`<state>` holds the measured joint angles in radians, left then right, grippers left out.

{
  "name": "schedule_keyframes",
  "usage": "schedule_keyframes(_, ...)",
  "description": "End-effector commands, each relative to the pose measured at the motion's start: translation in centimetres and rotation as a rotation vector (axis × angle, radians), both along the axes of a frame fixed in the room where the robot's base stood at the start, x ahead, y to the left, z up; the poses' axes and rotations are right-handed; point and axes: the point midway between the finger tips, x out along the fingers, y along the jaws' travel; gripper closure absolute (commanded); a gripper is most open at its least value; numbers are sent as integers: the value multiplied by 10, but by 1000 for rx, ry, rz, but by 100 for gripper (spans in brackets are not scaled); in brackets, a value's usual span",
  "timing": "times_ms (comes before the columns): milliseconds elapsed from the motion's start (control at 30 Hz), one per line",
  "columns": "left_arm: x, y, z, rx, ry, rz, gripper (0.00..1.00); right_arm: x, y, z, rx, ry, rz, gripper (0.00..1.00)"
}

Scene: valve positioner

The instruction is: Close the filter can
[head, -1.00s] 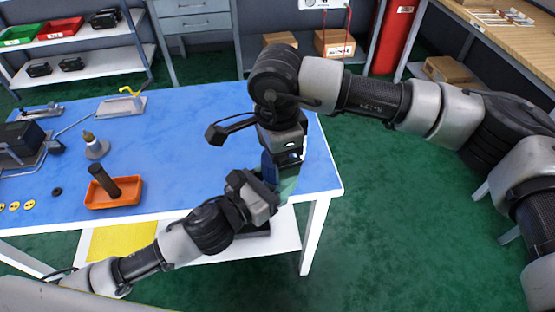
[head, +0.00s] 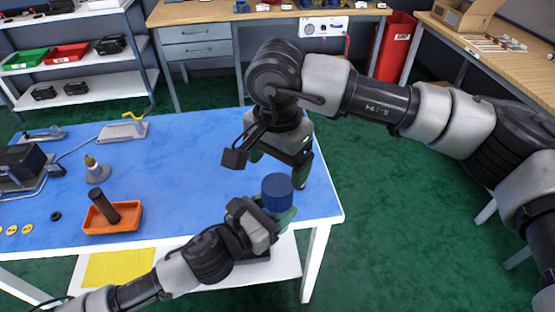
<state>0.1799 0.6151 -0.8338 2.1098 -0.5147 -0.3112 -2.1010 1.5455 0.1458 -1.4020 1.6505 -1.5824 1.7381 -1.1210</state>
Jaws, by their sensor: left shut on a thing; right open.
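The filter can is a blue cylinder (head: 277,190) that stands upright near the front right corner of the blue-topped table. My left gripper (head: 280,214) is shut around its lower part, which the greenish fingers partly hide. Its flat, round blue top is in plain view. I cannot tell whether this top is a separate lid or how it sits. My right gripper (head: 285,165) is open just above and behind the can, apart from its top, with a greenish finger showing at each side.
An orange tray (head: 128,219) with a dark cylinder (head: 103,206) stands at the table's front left. The middle of the table (head: 190,170) is clear.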

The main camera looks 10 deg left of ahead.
Motion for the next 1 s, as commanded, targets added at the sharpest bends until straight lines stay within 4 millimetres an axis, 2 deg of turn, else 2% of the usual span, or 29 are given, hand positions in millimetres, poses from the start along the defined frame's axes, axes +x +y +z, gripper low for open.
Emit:
schedule_keyframes(300, 0, 0, 1, -1, -2, -1, 100, 0, 0, 1, 0, 0, 16, 14)
schedule_keyframes(433, 0, 0, 1, -1, -2, -1, 100, 0, 0, -4, 0, 1, 15, 14)
schedule_keyframes(800, 0, 0, 1, -1, -2, 0, 100, 0, 0, -58, 0, 4, 13, 14)
schedule_keyframes(1000, 0, 0, 1, -1, -2, -1, 100, 0, 0, -76, 1, 1, 13, 14)
